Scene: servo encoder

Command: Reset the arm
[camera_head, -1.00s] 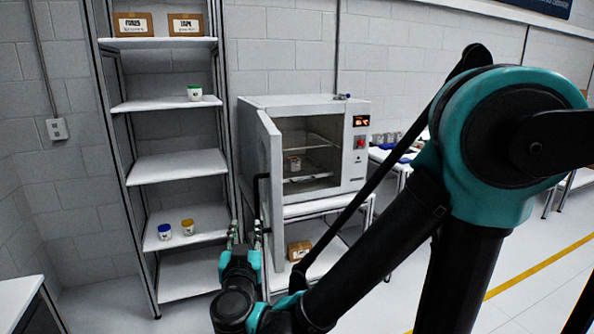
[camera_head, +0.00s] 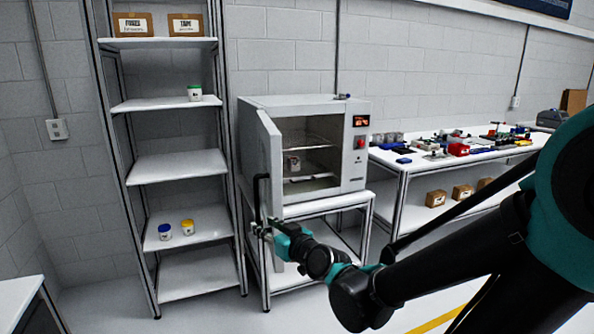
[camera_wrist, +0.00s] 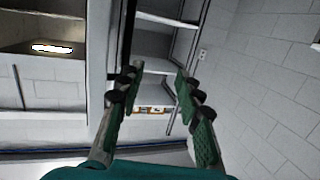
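My gripper (camera_head: 262,228) is low in front of the oven's open door, just beside the door's black handle (camera_head: 258,195) in the head view. I cannot tell there whether it touches the handle. In the wrist view my gripper (camera_wrist: 158,77) has its two green-padded fingers spread apart, with nothing held between them. My arm reaches in from the lower right of the head view. The white oven (camera_head: 354,155) stands on a stand with its door (camera_head: 270,165) swung open toward me. A small jar (camera_head: 293,163) is inside the oven.
A shelf rack (camera_head: 180,165) stands left of the oven. It holds a green-lidded jar (camera_head: 195,93), a blue-lidded jar (camera_head: 165,232) and a yellow-lidded jar (camera_head: 188,227). A cluttered workbench (camera_head: 415,165) is on the right, with boxes below. Floor shows at lower left.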

